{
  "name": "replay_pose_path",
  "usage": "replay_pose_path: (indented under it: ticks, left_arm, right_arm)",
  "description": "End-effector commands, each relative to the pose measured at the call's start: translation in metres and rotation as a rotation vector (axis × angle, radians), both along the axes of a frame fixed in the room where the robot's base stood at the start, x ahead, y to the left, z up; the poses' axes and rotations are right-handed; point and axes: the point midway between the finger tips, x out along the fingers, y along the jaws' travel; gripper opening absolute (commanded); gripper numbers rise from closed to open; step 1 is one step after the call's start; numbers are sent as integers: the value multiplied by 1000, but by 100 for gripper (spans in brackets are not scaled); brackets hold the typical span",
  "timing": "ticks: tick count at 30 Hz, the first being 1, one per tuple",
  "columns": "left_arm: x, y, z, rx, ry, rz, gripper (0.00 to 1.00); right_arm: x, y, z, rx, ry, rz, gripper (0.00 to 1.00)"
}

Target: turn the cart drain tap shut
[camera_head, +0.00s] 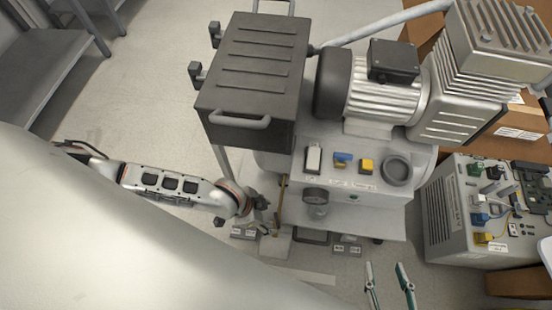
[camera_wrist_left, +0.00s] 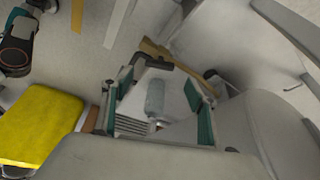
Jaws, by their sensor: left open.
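My left gripper (camera_head: 258,212) is at the end of the arm coming in from the left, low beside the cart's front left corner; its fingers are small in the head view. In the left wrist view the teal-padded fingers (camera_wrist_left: 163,108) stand wide apart. A tan, brass-like pipe (camera_head: 280,205) stands by the cart corner, and a tan length (camera_wrist_left: 157,50) shows beyond the fingers. A black lever-like part (camera_wrist_left: 150,63) and a pale grey-green cylinder (camera_wrist_left: 155,98) appear between the fingers; contact cannot be told. My right gripper (camera_head: 388,285) is open and empty at the bottom.
The compressor cart (camera_head: 360,215) carries a motor (camera_head: 385,95), a dark box (camera_head: 255,70) with handles and a gauge (camera_head: 315,195). A grey equipment box (camera_head: 440,225) stands at right. A yellow block (camera_wrist_left: 40,120) is close at left in the wrist view. Floor (camera_head: 150,90) behind the left arm is clear.

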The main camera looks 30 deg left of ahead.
Motion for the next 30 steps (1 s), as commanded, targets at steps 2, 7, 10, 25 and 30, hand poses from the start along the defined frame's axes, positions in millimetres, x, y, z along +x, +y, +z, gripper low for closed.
replay_pose_path:
  ticks: [2, 7, 10, 25, 30]
  left_arm:
    - [-4, -4, -21, 0, 14, 0, 58]
    - [2, -12, -44, 1, 15, -1, 58]
    - [6, -15, -52, 2, 11, 0, 58]
    - [13, -17, -55, 0, 1, 0, 35]
    - [13, -17, -55, 2, 1, 0, 20]
  right_arm:
    - [-4, 3, -6, 15, 11, -3, 40]
    - [2, 18, 3, 69, -8, -5, 40]
    - [12, 23, 14, 96, -36, -13, 40]
    - [22, 28, 28, 121, -68, -20, 40]
    - [18, 26, 24, 113, -57, -17, 40]
